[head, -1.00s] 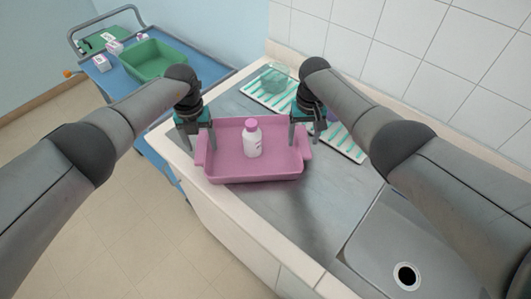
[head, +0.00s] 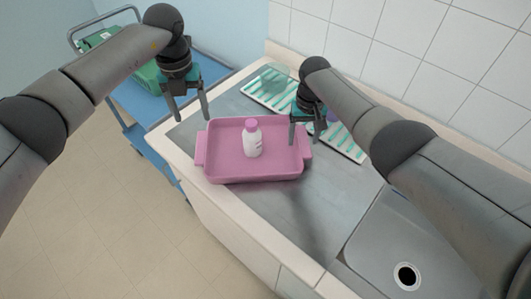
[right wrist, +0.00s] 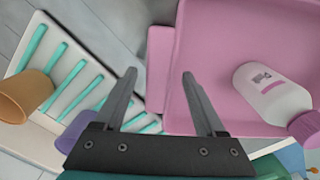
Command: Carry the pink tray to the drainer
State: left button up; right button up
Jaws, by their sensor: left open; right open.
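The pink tray (head: 228,172) rests on the steel counter with a white bottle (head: 253,143) with a pink cap standing in it. The tray also fills the upper right of the right wrist view (right wrist: 205,60). The drainer (head: 348,148), white with green ribs, lies behind and right of the tray. My left gripper (head: 192,116) is open and empty, above and left of the tray, apart from it. My right gripper (head: 306,140) is open at the tray's right end. In the right wrist view its fingers (right wrist: 160,80) are on either side of the tray's wall and handle; contact is unclear.
A clear glass container (head: 275,78) stands at the drainer's far end. An orange-brown cup (right wrist: 24,98) and a purple item (right wrist: 82,128) are on or by the drainer. The sink (head: 400,240) lies front right. A blue trolley (head: 135,105) with a green tray (head: 150,78) stands at left.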

notch_tip(320, 180, up, 12)
dwell(0.5)
jog(key=shift+s+f, duration=0.1)
jog(key=shift+f, duration=0.05)
dwell(0.3)
